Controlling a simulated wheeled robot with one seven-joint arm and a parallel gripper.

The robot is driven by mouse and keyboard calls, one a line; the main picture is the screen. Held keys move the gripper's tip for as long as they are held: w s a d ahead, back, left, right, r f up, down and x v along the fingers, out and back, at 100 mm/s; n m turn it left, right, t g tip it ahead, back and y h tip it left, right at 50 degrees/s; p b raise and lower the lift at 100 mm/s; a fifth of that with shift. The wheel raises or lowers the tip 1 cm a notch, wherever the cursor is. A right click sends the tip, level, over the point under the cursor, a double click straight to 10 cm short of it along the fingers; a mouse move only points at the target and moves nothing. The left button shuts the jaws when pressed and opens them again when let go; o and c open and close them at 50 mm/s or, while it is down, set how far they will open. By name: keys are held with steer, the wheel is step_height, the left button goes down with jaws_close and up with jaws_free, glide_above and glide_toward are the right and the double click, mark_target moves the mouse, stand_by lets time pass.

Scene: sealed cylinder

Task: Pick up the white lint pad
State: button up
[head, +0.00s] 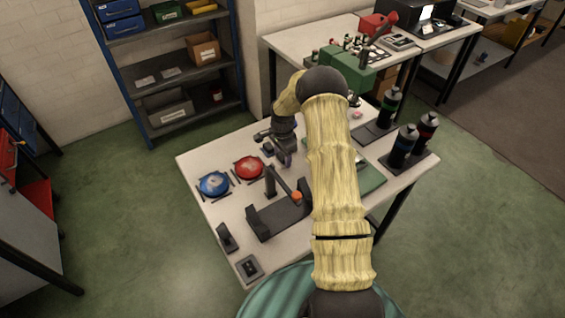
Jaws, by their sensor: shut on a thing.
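I cannot pick out the white lint pad for certain. A red round dish (249,167) and a blue round dish (214,183) lie left of my gripper.
A dark grey fixture (279,217) with an upright arm and orange knob stands in front of my gripper. Several dark bottles (403,146) stand at the right on dark trays. A green pad (371,178) is partly hidden by my arm.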

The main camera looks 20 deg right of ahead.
mark_target(282, 155)
step_height(282, 155, up, 6)
steer(key=shift+r+b, duration=0.1)
steer(key=shift+b, duration=0.45)
steer(key=shift+o, duration=0.3)
steer(key=shift+a, duration=0.1)
